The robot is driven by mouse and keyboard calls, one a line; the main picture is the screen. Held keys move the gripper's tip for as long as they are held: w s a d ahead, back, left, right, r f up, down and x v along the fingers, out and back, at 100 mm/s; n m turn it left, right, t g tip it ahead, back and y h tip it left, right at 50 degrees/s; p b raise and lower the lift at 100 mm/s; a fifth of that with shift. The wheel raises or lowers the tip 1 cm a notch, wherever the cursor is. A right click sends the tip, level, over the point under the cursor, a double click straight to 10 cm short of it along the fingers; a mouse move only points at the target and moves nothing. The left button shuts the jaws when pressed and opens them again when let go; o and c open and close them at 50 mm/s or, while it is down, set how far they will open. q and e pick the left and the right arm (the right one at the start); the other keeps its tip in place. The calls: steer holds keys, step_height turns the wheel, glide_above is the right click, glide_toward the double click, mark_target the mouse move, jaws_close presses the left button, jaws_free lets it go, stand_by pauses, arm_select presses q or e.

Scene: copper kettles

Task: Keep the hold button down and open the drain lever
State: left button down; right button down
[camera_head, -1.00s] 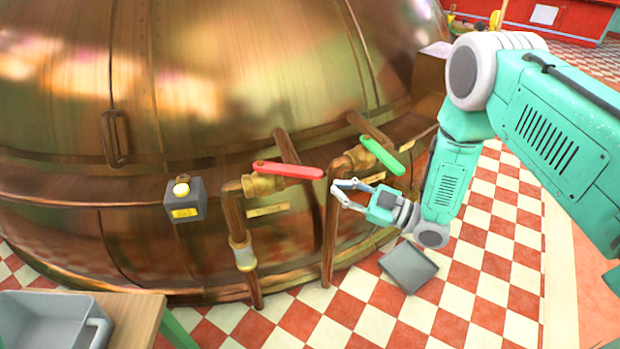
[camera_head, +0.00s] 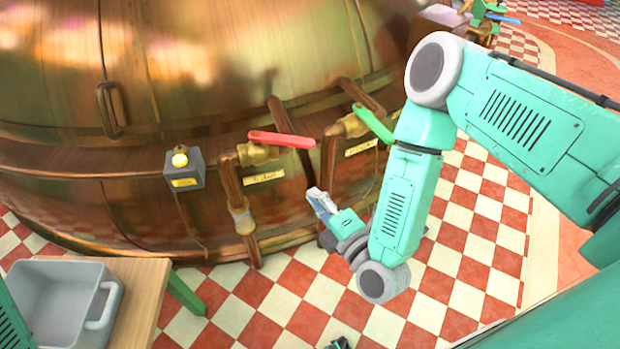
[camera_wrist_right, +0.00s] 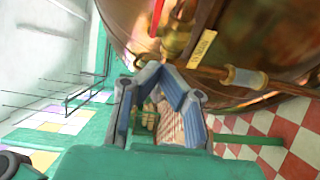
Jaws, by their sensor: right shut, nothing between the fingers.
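A grey box with a pale round button (camera_head: 180,159) is fixed to the copper kettle (camera_head: 230,60) at left; nothing touches the button. Right of it, a red lever (camera_head: 282,139) and a green lever (camera_head: 373,124) sit on brass valves with pipes running down. A small yellow label (camera_head: 264,178) is below the red lever and another (camera_head: 361,147) below the green; I cannot read them. My right gripper (camera_head: 317,196) is shut and empty, below the red lever and apart from it. Its fingers show in the wrist view (camera_wrist_right: 165,78).
A grey bin (camera_head: 62,300) stands on a wooden table (camera_head: 140,300) at bottom left. The red and white checked floor (camera_head: 300,315) is clear in front of the kettle.

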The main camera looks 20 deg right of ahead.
steer(key=b, duration=0.3)
glide_toward(290, 146)
steer(key=w+a, duration=0.3)
steer(key=a, duration=0.1)
steer(key=w+d, duration=0.1)
steer(key=w, duration=0.1)
steer(key=w+d, duration=0.1)
steer(key=w, duration=0.1)
steer(key=shift+d+f, duration=0.15)
steer(key=shift+d, duration=0.05)
